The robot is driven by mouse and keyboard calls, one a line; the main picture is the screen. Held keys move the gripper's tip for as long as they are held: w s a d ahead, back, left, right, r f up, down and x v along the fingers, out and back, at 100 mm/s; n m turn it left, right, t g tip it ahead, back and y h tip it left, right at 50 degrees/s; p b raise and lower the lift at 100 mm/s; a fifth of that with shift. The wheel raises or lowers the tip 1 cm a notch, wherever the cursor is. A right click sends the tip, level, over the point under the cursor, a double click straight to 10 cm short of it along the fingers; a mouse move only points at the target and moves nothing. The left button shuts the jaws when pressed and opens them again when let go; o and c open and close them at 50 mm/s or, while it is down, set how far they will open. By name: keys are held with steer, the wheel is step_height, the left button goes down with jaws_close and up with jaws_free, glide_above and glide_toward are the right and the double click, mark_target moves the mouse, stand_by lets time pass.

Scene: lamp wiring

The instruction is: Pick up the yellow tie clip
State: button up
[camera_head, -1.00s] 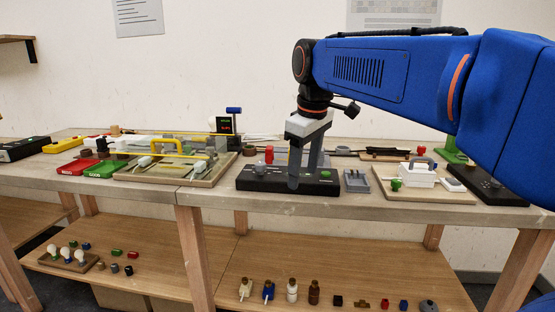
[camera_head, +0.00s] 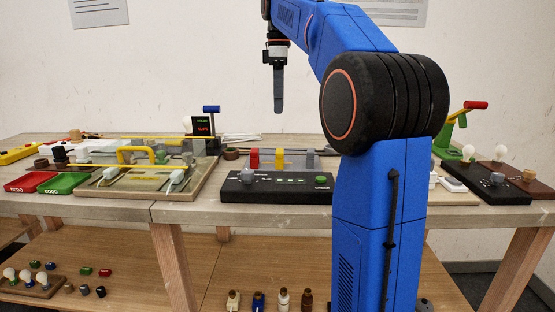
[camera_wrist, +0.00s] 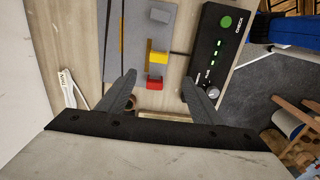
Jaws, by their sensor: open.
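The yellow clip (camera_head: 280,158) is a small block standing on a grey strip behind the black test box, between a red clip (camera_head: 254,158) and a grey one (camera_head: 310,159). In the wrist view the yellow clip (camera_wrist: 157,58) lies just beyond the red clip (camera_wrist: 155,84), with the grey clip (camera_wrist: 160,16) farther up. My gripper (camera_head: 278,108) points down, high above the table and over the yellow clip's area. In the wrist view its two fingers (camera_wrist: 159,78) are apart, with nothing held between them.
The black test box (camera_head: 276,188) with a green button and knob stands in front of the clips. A wiring board (camera_head: 140,187) with a yellow handle and the red and green trays (camera_head: 32,182) are at left. Another black box (camera_head: 490,186) is at right.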

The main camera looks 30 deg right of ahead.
glide_toward(280, 150)
steer(key=f, duration=0.5)
steer(key=shift+s+a+f, duration=0.2)
steer(key=shift+a, duration=0.1)
steer(key=shift+w+d+f, duration=0.1)
steer(key=shift+f, duration=1.25)
steer(key=shift+d+f, duration=0.1)
steer(key=shift+f, duration=1.2)
steer(key=c, duration=1.1)
